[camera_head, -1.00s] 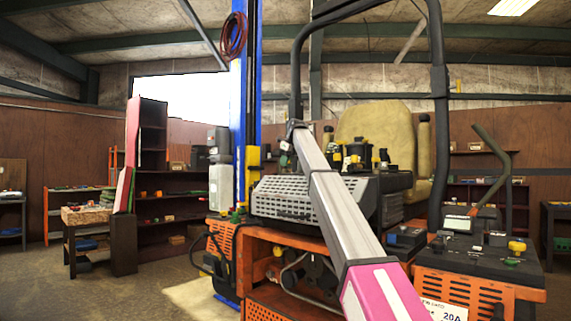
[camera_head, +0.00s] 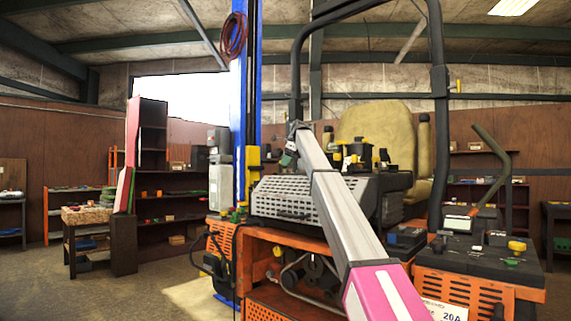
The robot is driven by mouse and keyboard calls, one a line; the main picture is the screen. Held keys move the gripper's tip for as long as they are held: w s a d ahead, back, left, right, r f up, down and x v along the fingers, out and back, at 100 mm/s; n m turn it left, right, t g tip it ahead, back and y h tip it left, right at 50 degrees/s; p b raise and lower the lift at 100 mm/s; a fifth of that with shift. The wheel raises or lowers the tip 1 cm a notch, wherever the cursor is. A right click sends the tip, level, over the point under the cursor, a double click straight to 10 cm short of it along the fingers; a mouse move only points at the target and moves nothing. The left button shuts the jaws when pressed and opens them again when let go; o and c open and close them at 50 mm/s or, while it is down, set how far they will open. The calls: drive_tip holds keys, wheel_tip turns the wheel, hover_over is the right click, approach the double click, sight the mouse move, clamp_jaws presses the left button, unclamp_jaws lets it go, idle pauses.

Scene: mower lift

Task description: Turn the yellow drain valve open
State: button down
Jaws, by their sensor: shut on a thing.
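My arm reaches from the bottom right up to the middle of the picture, in front of the orange mower. The yellow drain valve does not show clearly; the part between the jaws is hidden by the wrist.
The orange mower (camera_head: 270,312) fills the middle and right, with a black roll bar (camera_head: 440,130) and a tan seat (camera_head: 376,130). A blue lift post (camera_head: 238,100) stands behind it. A side console (camera_head: 480,262) is at right. Open floor lies at left.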

drive_tip(key=shift+n, duration=0.3)
drive_tip(key=c, duration=1.1)
unclamp_jaws()
drive_tip(key=shift+c, duration=0.2)
drive_tip(key=shift+w+r, duration=0.15)
